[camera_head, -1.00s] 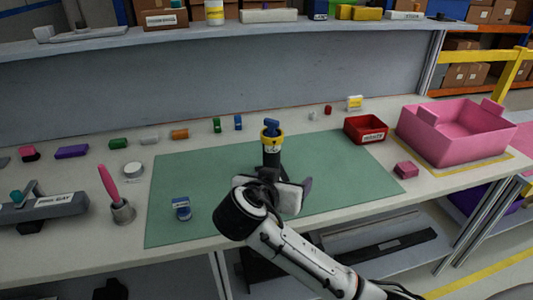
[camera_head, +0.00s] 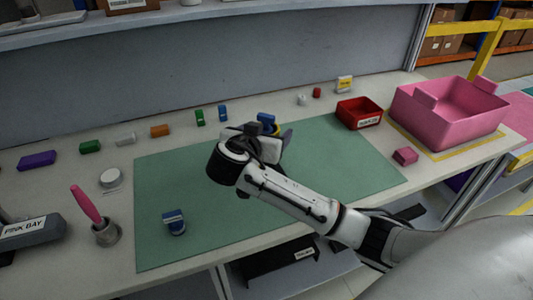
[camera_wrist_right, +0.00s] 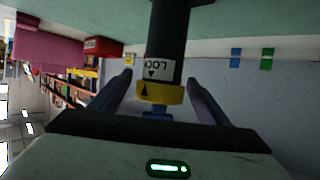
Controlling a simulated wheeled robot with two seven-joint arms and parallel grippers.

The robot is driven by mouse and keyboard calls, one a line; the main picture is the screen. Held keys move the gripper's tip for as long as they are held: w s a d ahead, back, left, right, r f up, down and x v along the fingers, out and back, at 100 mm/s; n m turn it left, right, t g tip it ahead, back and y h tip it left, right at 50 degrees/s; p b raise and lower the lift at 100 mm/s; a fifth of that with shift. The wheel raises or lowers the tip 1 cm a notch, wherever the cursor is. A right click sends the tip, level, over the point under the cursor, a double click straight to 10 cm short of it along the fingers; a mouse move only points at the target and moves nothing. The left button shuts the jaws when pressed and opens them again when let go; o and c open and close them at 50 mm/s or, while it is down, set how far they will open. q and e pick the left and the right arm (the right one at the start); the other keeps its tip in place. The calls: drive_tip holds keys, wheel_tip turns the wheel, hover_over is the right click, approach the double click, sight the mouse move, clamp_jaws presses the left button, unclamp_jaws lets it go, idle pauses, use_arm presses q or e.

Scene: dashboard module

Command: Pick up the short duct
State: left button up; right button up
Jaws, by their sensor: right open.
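A black tube with a yellow collar (camera_wrist_right: 160,94), a LOCK label and a blue top stands on the green mat; I take it to be the short duct. In the head view its blue top (camera_head: 266,119) shows, and my right gripper (camera_head: 266,143) hides most of the rest. In the wrist view, which is upside down, the tube lies between the two open fingers of my right gripper (camera_wrist_right: 159,78). Gaps show on both sides, so the fingers do not grip it. My left gripper is out of view.
The green mat (camera_head: 180,190) has a small blue part (camera_head: 174,222) at its left. A red bin (camera_head: 358,112) and a pink crate (camera_head: 440,125) stand to the right. A cup with a pink-handled tool (camera_head: 104,232) is left. Several small coloured parts line the back.

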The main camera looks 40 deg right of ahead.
drive_tip(key=shift+x, duration=1.5)
drive_tip(key=c, duration=1.5)
